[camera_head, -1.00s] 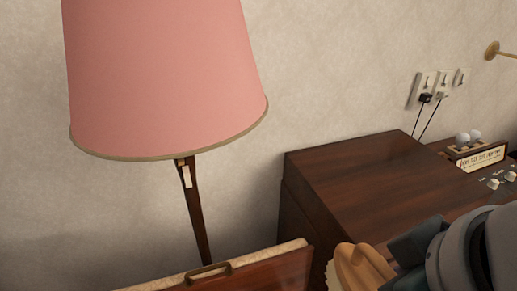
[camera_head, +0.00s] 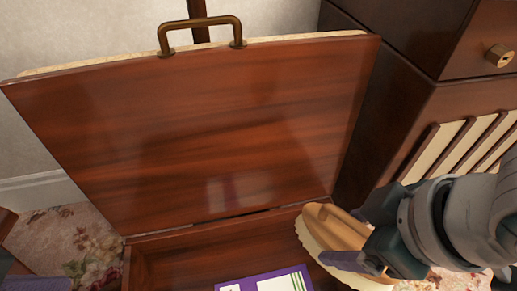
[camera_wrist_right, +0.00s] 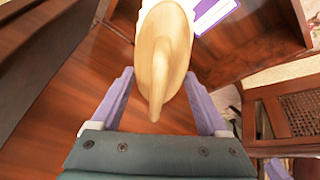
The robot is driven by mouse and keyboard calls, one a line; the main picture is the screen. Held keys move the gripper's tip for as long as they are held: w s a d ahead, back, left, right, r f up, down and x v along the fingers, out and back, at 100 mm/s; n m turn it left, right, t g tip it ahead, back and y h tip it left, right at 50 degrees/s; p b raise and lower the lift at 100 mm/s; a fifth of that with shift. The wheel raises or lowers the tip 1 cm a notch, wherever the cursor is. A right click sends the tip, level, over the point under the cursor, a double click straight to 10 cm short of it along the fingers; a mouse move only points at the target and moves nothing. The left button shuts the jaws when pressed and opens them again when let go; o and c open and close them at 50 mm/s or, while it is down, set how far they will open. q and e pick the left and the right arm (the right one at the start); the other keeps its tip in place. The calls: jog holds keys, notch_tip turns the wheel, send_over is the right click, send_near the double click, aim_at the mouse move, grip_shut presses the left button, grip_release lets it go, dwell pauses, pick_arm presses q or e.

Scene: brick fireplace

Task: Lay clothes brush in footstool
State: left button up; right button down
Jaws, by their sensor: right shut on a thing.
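The clothes brush (camera_head: 338,228) has a pale wooden back and handle and cream bristles. My right gripper (camera_head: 352,262) is shut on it, at the right front of the open footstool. In the right wrist view the brush (camera_wrist_right: 163,50) lies between the fingers (camera_wrist_right: 155,100), its handle end toward the palm. The footstool (camera_head: 170,262) is a dark wooden box; its lid (camera_head: 215,130) stands raised, with a brass handle on its edge. The brush overlaps the box's right side in the head view; its height above it is unclear. A grey-purple piece at the lower left edge may be my left gripper.
A purple and white packet (camera_head: 265,282) lies inside the footstool; it also shows in the wrist view (camera_wrist_right: 214,12). A dark wooden cabinet (camera_head: 425,110) with slatted panels stands close on the right. Floral carpet (camera_head: 62,238) shows at left.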

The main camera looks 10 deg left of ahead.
jog(key=f+b, duration=0.9)
jog(key=f, duration=0.3)
jog(key=f+n+b, duration=0.1)
jog(key=f+b, duration=0.8)
jog(key=f, duration=0.3)
jog(key=f+n+b, duration=0.1)
jog(key=f+b, duration=0.8)
jog(key=f, duration=0.3)
jog(key=shift+a+f+g+y, duration=0.25)
jog(key=shift+a+g+y, duration=0.05)
jog(key=shift+g+y, duration=0.1)
notch_tip(320, 180, down, 4)
jog(key=b, duration=0.3)
jog(key=shift+f, duration=0.15)
jog(key=shift+s+d+f+b, duration=0.1)
jog(key=shift+d+b, duration=0.1)
jog(key=shift+b, duration=0.1)
jog(key=shift+d, duration=0.15)
jog(key=shift+c, duration=1.6)
grip_release()
jog(key=o, duration=0.3)
jog(key=shift+a, duration=0.3)
jog(key=shift+r, duration=0.2)
